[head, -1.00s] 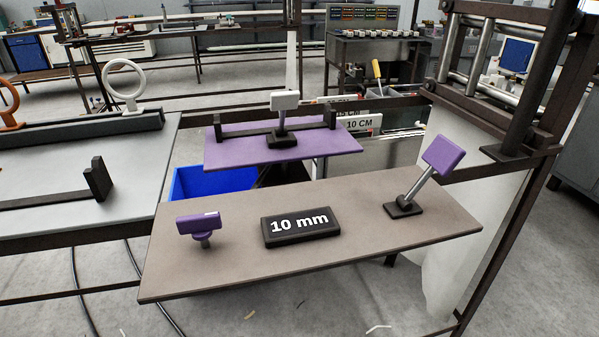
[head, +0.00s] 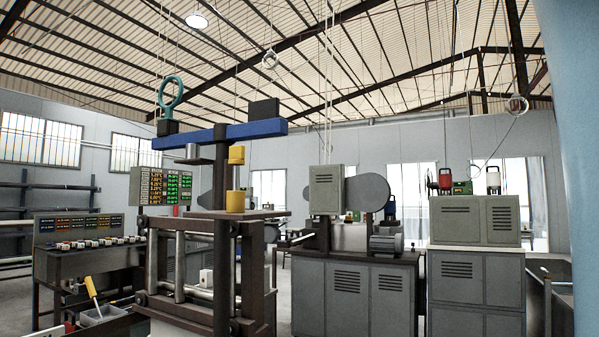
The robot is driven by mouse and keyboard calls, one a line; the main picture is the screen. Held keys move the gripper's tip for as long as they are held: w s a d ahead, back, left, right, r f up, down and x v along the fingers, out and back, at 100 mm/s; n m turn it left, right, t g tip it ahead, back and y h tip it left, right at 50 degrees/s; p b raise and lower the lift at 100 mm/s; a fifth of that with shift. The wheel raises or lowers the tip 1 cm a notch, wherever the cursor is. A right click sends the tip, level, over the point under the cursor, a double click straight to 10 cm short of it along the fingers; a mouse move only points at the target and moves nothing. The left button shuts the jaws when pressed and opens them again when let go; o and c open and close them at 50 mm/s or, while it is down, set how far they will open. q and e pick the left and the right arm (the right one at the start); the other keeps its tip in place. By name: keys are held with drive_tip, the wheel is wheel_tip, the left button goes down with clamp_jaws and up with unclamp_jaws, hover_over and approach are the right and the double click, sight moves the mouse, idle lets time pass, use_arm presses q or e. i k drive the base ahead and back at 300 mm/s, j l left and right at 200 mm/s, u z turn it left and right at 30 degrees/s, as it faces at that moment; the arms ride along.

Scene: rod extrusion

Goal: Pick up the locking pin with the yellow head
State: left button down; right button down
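Two yellow pieces show on the dark frame stand in the head view. I cannot tell whether either is the head of the locking pin; no pin shaft can be made out. Neither of my grippers is in view.
The dark frame stand (head: 222,270) carries the blue beam (head: 222,134) with a teal ring (head: 170,92) on top. A control desk (head: 75,262) is at left. Grey machine cabinets (head: 355,295) stand at right. A pale blue surface (head: 580,150) fills the right edge.

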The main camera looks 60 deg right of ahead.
sight(237, 152)
drive_tip(key=l+z, duration=0.1)
drive_tip(key=z, duration=1.15)
drive_tip(key=k+l, duration=0.05)
